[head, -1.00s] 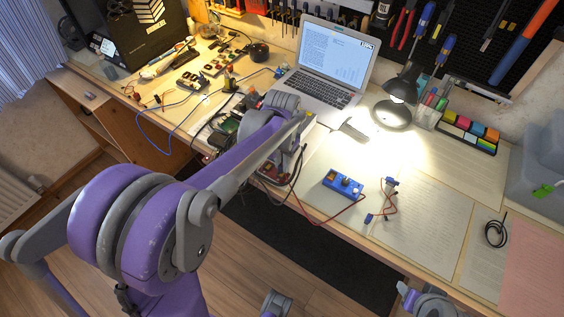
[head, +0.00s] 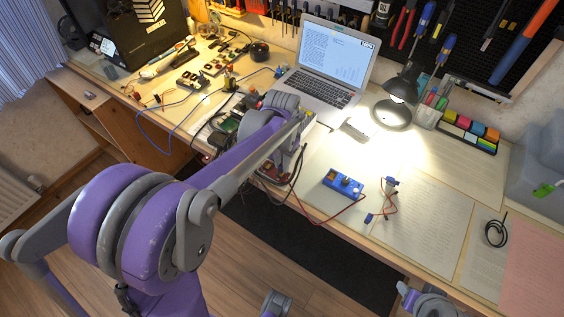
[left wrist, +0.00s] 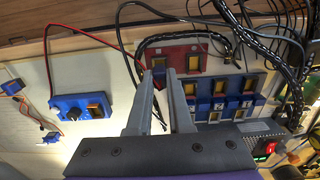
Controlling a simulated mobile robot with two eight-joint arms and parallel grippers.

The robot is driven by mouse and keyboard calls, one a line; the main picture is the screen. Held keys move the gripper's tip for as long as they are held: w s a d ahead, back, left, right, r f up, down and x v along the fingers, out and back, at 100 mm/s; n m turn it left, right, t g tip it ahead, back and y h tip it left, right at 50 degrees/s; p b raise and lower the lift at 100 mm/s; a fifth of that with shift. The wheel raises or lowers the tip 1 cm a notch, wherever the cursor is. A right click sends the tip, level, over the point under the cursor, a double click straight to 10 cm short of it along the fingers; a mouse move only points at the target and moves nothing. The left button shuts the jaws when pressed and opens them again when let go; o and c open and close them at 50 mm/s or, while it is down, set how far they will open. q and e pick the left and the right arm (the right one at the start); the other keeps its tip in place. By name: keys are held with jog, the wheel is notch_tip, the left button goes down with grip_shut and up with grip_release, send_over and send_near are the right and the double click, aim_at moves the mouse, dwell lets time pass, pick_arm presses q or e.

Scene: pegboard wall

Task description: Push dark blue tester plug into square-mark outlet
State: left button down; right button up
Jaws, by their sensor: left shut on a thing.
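My left gripper (left wrist: 158,74) is shut in the left wrist view, its two fingers a short gap apart. The dark blue tester plug appears to be between them, mostly hidden; a red lead from the blue tester box (left wrist: 85,107) runs toward the fingertips. The box, with a knob and switch, also shows in the head view (head: 343,184). The fingers reach over the front of a red outlet strip (left wrist: 178,50) with yellow sockets, beside a blue outlet panel (left wrist: 225,98) with several yellow sockets. The square mark is not readable. In the head view my left arm hides most of the outlets.
Black braided cables (left wrist: 255,35) loop over the outlets. A small part with red leads (head: 388,188) lies right of the tester box. A laptop (head: 325,70) and a lit lamp (head: 393,110) stand behind.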

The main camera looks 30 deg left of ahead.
pick_arm(q)
jog(key=shift+f+b, duration=0.55)
jog(key=shift+f, duration=0.3)
jog(key=c, duration=0.8)
grip_release()
jog(key=shift+o, duration=0.2)
jog(key=shift+r+p, duration=1.75)
jog(key=shift+r, duration=0.8)
jog(key=shift+s, duration=0.1)
jog(key=s+d+r+t+p, duration=0.1)
jog(key=s+d+r+t, duration=0.1)
jog(key=s, duration=0.5)
jog(key=s+d+r+n+t+p, duration=0.1)
jog(key=s+d+r+t+p, duration=0.1)
jog(key=s, duration=0.6)
jog(key=d+r+t, duration=0.1)
jog(key=d, duration=0.1)
jog(key=shift+s+d, duration=0.15)
jog(key=shift+d, duration=0.25)
